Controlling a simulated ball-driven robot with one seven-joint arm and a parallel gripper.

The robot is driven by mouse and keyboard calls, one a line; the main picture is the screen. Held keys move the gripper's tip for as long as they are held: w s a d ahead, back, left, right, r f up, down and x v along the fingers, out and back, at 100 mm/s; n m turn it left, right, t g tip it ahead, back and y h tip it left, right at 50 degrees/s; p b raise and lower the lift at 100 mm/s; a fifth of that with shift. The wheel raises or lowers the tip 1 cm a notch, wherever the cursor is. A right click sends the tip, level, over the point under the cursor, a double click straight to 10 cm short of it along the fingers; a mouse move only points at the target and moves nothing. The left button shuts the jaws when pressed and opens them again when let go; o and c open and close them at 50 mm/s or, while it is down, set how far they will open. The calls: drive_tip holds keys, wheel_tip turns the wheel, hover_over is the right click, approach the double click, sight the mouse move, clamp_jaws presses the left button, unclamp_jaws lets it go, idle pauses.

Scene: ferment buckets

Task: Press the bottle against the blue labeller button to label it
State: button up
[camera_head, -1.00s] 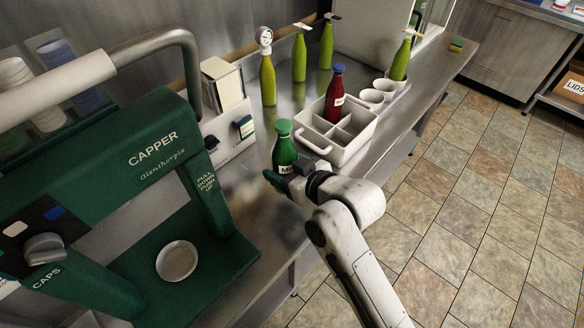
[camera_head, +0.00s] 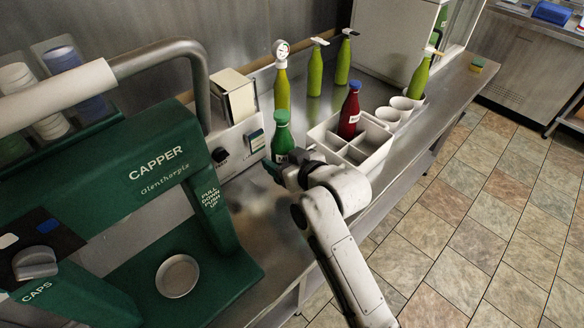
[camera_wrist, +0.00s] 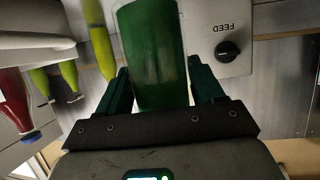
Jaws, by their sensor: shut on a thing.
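A green bottle (camera_head: 281,139) with a green cap stands upright in my gripper (camera_head: 283,173). A small pale patch shows low on its side, partly behind the fingers. In the wrist view the bottle (camera_wrist: 150,50) is between both dark fingers (camera_wrist: 160,88). The white labeller (camera_head: 234,140) stands left of and behind the bottle, with a dark knob marked FEED (camera_wrist: 228,51). A small bluish panel (camera_head: 256,139) on its front is close to the bottle's left side. I cannot tell whether that is the button, or whether the bottle touches the labeller.
A white divided crate (camera_head: 350,150) holding a red bottle (camera_head: 350,112) is to the right. Several yellow-green bottles (camera_head: 282,90) hang or stand behind. Pale cups (camera_head: 400,108) are beyond the crate. The green capper (camera_head: 150,180) fills the left. Bare counter lies between.

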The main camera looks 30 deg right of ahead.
sight(259, 141)
drive_tip(key=shift+w+a+r+b, duration=0.1)
drive_tip(key=shift+w+a+b, duration=0.15)
drive_tip(key=shift+w, duration=0.65)
drive_tip(key=shift+w+a+b, duration=0.2)
drive_tip(key=shift+w+a, duration=0.1)
drive_tip(key=shift+w, duration=0.6)
drive_tip(key=shift+w+a+r+b, duration=0.1)
drive_tip(key=shift+w+a+b, duration=0.15)
drive_tip(key=shift+w, duration=0.65)
drive_tip(key=shift+w+a, duration=0.35)
drive_tip(key=shift+w, duration=0.4)
drive_tip(key=shift+s, duration=0.1)
drive_tip(key=shift+s+d+p, duration=0.25)
drive_tip(key=shift+s+p, duration=0.1)
drive_tip(key=shift+s, duration=0.4)
drive_tip(key=shift+s+d+p, duration=0.3)
drive_tip(key=shift+s+p, duration=0.1)
drive_tip(key=shift+s, duration=0.35)
drive_tip(key=shift+s+d+p, duration=0.25)
drive_tip(key=shift+s+p, duration=0.1)
drive_tip(key=shift+s, duration=0.4)
